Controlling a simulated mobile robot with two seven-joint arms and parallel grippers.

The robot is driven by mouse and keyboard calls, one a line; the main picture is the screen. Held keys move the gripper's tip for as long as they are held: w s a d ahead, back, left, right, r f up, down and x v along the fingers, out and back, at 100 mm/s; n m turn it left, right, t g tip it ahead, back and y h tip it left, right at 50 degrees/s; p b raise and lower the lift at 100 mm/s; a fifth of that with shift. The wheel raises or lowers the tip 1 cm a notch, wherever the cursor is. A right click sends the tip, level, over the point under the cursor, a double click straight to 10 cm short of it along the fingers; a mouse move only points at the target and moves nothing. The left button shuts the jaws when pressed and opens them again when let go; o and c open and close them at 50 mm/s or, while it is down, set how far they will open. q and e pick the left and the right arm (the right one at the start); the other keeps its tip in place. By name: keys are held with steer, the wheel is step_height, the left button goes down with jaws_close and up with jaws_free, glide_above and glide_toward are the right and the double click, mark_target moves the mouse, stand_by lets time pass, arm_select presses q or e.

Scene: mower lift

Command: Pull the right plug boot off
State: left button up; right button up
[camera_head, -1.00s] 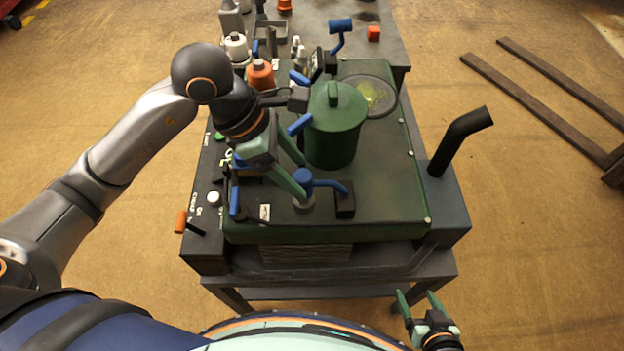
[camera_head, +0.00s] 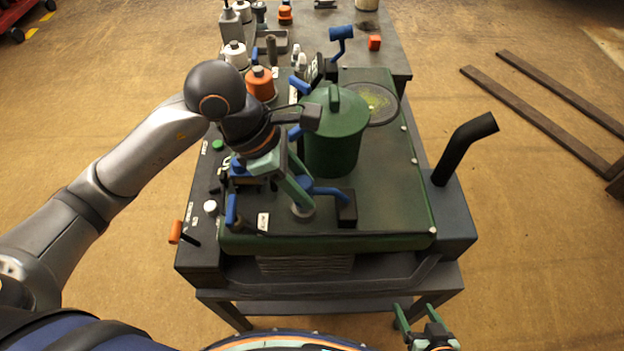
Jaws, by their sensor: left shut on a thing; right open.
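The right plug boot (camera_head: 308,183) is blue, with a blue lead running right to a black block (camera_head: 346,209) near the front of the green engine deck (camera_head: 390,215). My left gripper (camera_head: 299,194) is shut on this boot, and its mint-green fingers hide much of it. The boot stands over a pale round base, and I cannot tell whether it is still seated. Another blue part (camera_head: 231,210) stands at the deck's left front. My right gripper (camera_head: 418,317) is open and empty, low at the front right, away from the deck.
A green lidded canister (camera_head: 335,140) stands just behind the held boot. A black exhaust pipe (camera_head: 458,150) rises at the right. An orange lever (camera_head: 175,232) is at the left front. Bottles and an orange pot (camera_head: 260,85) crowd the back left.

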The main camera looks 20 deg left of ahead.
arm_select(q)
steer(key=shift+c, duration=0.5)
